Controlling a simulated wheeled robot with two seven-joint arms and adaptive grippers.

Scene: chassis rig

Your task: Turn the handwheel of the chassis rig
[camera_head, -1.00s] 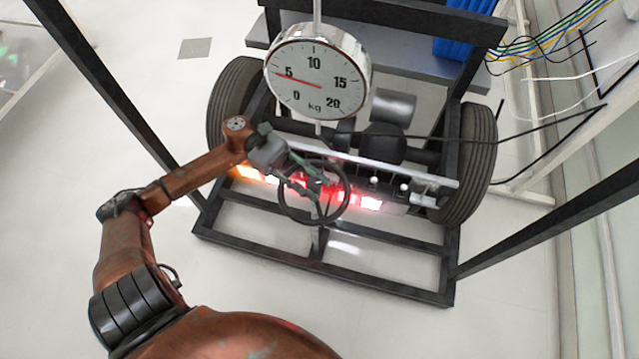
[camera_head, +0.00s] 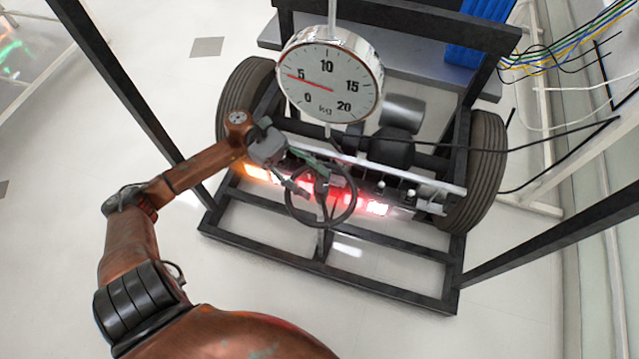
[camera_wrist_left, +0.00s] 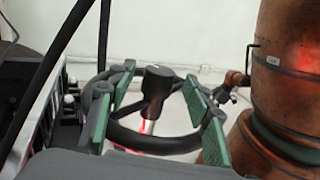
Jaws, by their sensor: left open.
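The handwheel (camera_head: 355,200) is a dark ring with spokes at the front of the chassis rig. It also shows in the left wrist view (camera_wrist_left: 160,146), with its dark hub standing up in the middle. My left gripper (camera_head: 308,178) is open at the wheel's upper left part in the head view. In the left wrist view its green-padded fingers (camera_wrist_left: 158,90) are spread wide, one toward each side of the ring, with the hub between them. Whether the pads touch the rim, I cannot tell. My right gripper is not in view.
A round kg dial (camera_head: 330,82) hangs above the rig, its needle near 5. Lit orange and red lamps (camera_head: 377,207) sit behind the wheel. Tyres (camera_head: 478,170) flank the black frame (camera_head: 330,285). Cables hang at the upper right. Floor in front is clear.

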